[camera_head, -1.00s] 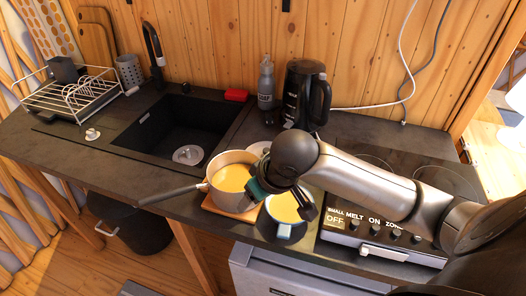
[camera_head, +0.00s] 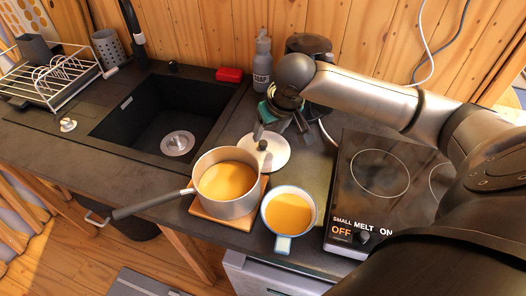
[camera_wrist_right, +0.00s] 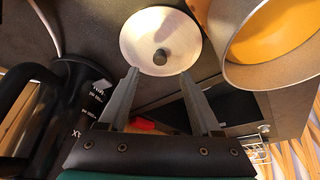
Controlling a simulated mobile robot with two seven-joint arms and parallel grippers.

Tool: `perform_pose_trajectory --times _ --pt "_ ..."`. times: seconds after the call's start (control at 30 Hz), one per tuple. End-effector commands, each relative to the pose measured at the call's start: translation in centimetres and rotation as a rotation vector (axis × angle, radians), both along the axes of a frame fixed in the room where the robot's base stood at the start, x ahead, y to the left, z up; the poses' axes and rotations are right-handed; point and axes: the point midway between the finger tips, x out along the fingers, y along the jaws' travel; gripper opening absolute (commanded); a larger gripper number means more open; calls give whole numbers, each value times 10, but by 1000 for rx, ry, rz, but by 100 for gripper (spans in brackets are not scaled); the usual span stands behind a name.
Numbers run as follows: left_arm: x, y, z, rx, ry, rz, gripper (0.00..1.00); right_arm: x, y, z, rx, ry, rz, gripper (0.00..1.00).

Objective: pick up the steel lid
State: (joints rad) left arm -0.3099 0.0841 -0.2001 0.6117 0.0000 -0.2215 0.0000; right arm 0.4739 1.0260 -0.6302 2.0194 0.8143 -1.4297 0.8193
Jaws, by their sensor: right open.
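The steel lid (camera_head: 270,160) is a pale round disc with a dark knob, lying on the dark counter just behind the pot. It also shows in the right wrist view (camera_wrist_right: 140,40), with its knob (camera_wrist_right: 161,57) just beyond and between my fingertips. My right gripper (camera_head: 281,128) is open and empty, above and behind the lid in the head view. Its two fingers (camera_wrist_right: 159,73) are spread apart in the right wrist view, not visibly touching the lid. My left gripper is not in view.
A steel pot (camera_head: 228,208) of orange liquid stands on a wooden board, its handle pointing left. A mug (camera_head: 268,228) stands beside it, right of which is the hob (camera_head: 352,205). The bottle (camera_head: 262,68) and black kettle (camera_wrist_right: 85,90) stand close behind; the sink (camera_head: 135,125) lies left.

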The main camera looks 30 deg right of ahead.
Motion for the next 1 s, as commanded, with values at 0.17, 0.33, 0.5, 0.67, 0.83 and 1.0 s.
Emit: perform_pose_trajectory --times 0.17,0.33,0.5,0.67,0.83,1.0 --pt "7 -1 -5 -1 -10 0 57 8 -1 -18 1 0 1 65" --pt "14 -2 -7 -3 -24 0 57 13 -1 -30 1 0 0 65" --pt "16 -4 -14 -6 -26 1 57 23 -2 -54 1 0 0 65" --pt "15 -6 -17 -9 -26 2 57 29 -2 -66 0 -2 2 65" --pt "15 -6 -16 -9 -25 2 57 29 -3 -67 -1 -2 3 65" --pt "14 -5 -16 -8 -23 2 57 29 -3 -67 -1 -1 2 55"
